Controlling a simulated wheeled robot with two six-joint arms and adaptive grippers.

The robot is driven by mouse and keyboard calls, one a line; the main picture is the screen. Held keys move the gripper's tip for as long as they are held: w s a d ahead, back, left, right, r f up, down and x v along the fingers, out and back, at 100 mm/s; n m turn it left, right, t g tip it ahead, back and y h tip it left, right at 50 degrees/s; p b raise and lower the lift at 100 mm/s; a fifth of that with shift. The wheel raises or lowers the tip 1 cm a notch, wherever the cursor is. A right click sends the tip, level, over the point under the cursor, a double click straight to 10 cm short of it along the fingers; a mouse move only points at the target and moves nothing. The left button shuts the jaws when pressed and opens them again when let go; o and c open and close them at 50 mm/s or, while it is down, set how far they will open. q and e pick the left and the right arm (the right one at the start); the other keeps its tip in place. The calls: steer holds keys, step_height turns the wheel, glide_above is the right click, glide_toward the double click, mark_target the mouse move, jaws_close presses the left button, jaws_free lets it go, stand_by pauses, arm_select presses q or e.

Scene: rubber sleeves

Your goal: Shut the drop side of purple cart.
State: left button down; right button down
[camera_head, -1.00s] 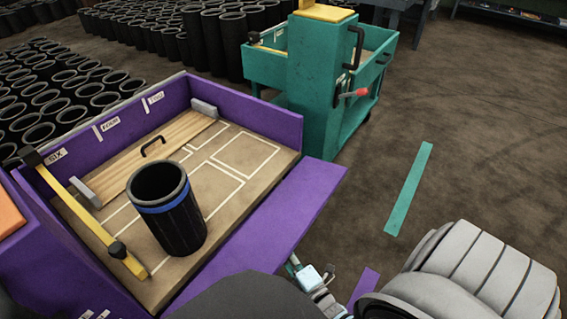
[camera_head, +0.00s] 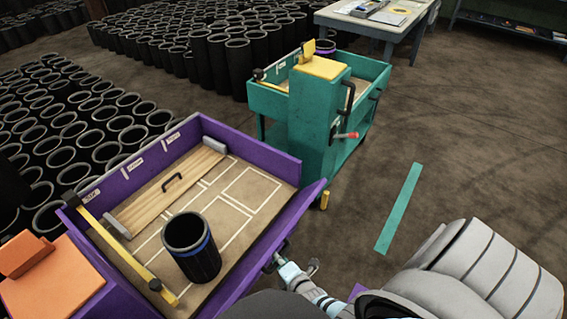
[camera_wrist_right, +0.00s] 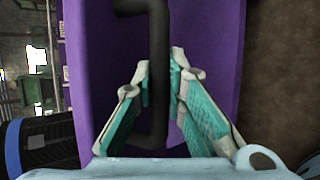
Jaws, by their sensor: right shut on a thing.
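The purple cart (camera_head: 235,138) stands at left with a wood-floored bed. Its drop side (camera_head: 312,196) is raised but leans outward, its far top corner apart from the end wall. In the right wrist view the drop side's purple face (camera_wrist_right: 215,50) fills the middle, with a black bar handle (camera_wrist_right: 158,60) on it. My right gripper (camera_head: 282,258) is at the outer face of the drop side; in the wrist view its fingers (camera_wrist_right: 160,75) are closed around the handle. My left gripper is not in view.
A black sleeve with a blue band (camera_head: 192,255) stands in the bed, near a yellow bar (camera_head: 125,248) and a wooden board with a handle (camera_head: 165,190). A teal cart (camera_head: 315,115) stands just beyond. Open floor lies to the right.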

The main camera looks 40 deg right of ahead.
mark_target(270, 253)
steer(key=w+r+p, duration=0.1)
steer(key=w+a+r+p, duration=0.1)
steer(key=w+r, duration=0.1)
steer(key=shift+w+r, duration=0.25)
steer(key=shift+r, duration=0.05)
steer(key=shift+w+a+r, duration=0.25)
steer(key=shift+w+r, duration=0.1)
steer(key=shift+w, duration=0.4)
steer(key=shift+w+a+r, duration=0.2)
steer(key=shift+w+r, duration=0.15)
steer(key=shift+w, duration=0.4)
steer(key=shift+w+r, duration=0.1)
steer(key=c, duration=1.6)
jaws_free()
steer(key=shift+s, duration=0.6)
steer(key=v, duration=0.6)
steer(key=shift+s+a+r, duration=0.1)
steer(key=shift+r, duration=0.15)
